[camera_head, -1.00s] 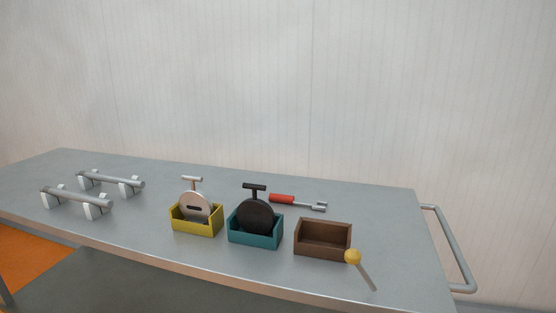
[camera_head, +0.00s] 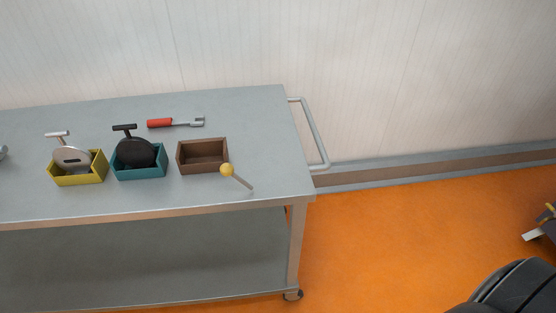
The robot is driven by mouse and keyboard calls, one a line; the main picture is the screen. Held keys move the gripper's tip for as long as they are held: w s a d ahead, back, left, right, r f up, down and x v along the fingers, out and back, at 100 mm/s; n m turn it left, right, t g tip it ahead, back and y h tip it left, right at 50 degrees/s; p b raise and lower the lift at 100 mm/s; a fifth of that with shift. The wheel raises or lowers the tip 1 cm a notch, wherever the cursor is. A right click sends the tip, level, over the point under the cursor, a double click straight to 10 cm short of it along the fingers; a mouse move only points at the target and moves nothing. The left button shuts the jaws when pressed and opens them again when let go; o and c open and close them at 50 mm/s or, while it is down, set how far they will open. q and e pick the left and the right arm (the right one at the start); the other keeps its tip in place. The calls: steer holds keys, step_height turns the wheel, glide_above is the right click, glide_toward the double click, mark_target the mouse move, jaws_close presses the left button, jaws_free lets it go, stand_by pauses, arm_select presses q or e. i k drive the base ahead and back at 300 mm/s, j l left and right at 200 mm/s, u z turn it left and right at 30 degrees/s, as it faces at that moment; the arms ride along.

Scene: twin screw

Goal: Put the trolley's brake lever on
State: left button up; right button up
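The trolley (camera_head: 262,115) is a grey metal table with a lower shelf. The brake lever (camera_head: 240,181) is a thin grey rod with a yellow ball knob (camera_head: 227,170), at the trolley's front edge near its right end. The rod slants from the knob down to the right; its foot is hard to make out. A small part of what looks like my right gripper (camera_head: 540,222) shows at the right edge, over the floor and well away from the lever. It is cut off by the picture's edge. My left gripper is out of view.
On the trolley stand a yellow box (camera_head: 80,178) with a silver disc tool, a teal box (camera_head: 140,172) with a black one, and an empty brown box (camera_head: 203,165) beside the lever. A red-handled tool (camera_head: 165,123) lies behind. A push handle (camera_head: 316,135) juts right. Orange floor (camera_head: 400,240) is clear.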

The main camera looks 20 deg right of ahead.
mark_target(227, 169)
steer(key=k+l, duration=0.1)
steer(key=l, duration=0.8)
steer(key=k+l, duration=0.1)
steer(key=l, duration=0.75)
